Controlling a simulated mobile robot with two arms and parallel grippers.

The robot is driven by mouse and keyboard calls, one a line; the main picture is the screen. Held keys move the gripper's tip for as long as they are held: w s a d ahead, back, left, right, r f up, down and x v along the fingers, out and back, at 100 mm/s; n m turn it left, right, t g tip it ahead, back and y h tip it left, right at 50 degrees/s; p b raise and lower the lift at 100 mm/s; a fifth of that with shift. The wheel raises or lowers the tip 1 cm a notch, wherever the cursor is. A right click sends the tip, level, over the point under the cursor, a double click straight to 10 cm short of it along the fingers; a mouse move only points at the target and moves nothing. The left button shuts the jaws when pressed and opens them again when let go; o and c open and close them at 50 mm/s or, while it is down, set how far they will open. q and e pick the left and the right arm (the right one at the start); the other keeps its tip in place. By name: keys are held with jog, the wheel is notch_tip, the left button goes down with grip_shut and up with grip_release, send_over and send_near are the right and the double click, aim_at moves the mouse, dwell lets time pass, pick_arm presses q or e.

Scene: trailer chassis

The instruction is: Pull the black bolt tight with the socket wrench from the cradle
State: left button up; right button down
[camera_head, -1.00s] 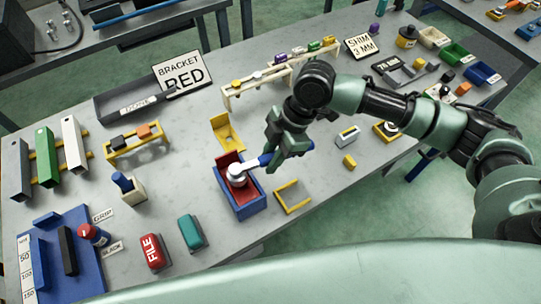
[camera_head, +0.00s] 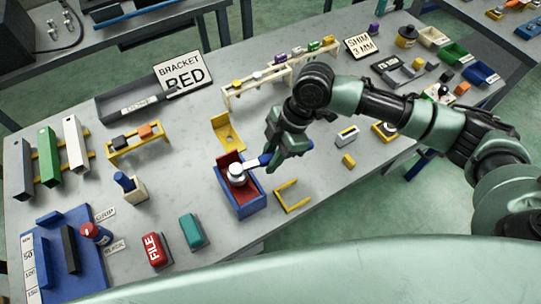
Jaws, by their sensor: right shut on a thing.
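The socket wrench has a silver round head (camera_head: 237,174) and a blue handle (camera_head: 265,159). Its head is at the blue box with a red inside (camera_head: 242,205), over the box's opening. My right gripper (camera_head: 277,156) is shut on the blue handle, to the right of the head. I cannot make out a black bolt; anything under the wrench head is hidden. A yellow open frame (camera_head: 291,196), perhaps the cradle, lies empty to the right of the box. My left gripper is not in view.
A yellow bracket (camera_head: 222,130) stands just behind the box. A teal block (camera_head: 192,232) and a red FILE block (camera_head: 153,250) lie to its front left. A cream rack (camera_head: 262,84) with coloured pieces stands behind.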

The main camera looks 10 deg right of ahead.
jog(key=shift+f, duration=0.75)
dwell(0.8)
jog(key=c, duration=1.7)
grip_release()
jog(key=shift+c, duration=0.2)
grip_shut()
